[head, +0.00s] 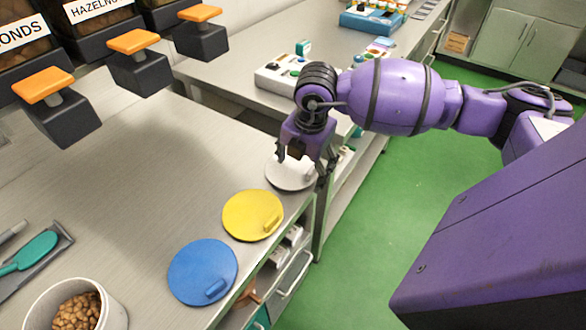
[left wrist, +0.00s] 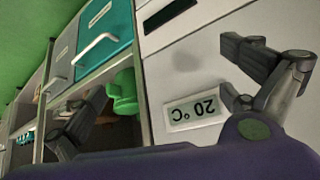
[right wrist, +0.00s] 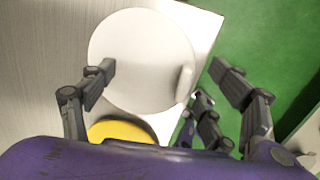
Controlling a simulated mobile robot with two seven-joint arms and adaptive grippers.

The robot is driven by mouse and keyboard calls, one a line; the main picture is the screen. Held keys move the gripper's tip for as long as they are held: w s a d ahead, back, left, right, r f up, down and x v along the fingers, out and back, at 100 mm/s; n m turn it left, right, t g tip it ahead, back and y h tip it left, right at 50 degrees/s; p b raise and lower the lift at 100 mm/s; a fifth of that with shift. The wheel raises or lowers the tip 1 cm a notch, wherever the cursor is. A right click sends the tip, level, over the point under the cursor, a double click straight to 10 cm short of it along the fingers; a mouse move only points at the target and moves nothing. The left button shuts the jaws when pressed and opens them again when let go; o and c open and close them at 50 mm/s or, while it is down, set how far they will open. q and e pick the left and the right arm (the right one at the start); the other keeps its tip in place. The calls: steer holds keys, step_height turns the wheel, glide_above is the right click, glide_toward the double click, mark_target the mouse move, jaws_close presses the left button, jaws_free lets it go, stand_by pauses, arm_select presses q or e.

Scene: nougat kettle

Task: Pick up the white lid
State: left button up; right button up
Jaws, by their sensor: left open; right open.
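The white lid (head: 289,178) lies flat near the counter's right corner, partly hidden by my right gripper (head: 303,163) in the head view. In the right wrist view the lid (right wrist: 140,55) is a round white disc with a raised white handle (right wrist: 185,84) at its right edge. My right gripper (right wrist: 160,76) is open and empty above the lid, its fingers spread to either side of the handle. I cannot tell whether a finger touches the lid.
A yellow lid (head: 252,216) and a blue lid (head: 202,272) lie along the counter edge. A white bowl of nuts (head: 75,308) and a teal scoop (head: 30,253) stand lower left. Dispensers with orange levers (head: 133,41) overhang the back. The green floor (head: 385,210) is clear.

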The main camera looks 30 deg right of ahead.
steer(key=shift+c, duration=0.5)
steer(key=shift+s, duration=0.1)
steer(key=c, duration=1.9)
steer(key=shift+s, duration=0.15)
jaws_close()
steer(key=shift+f, duration=0.1)
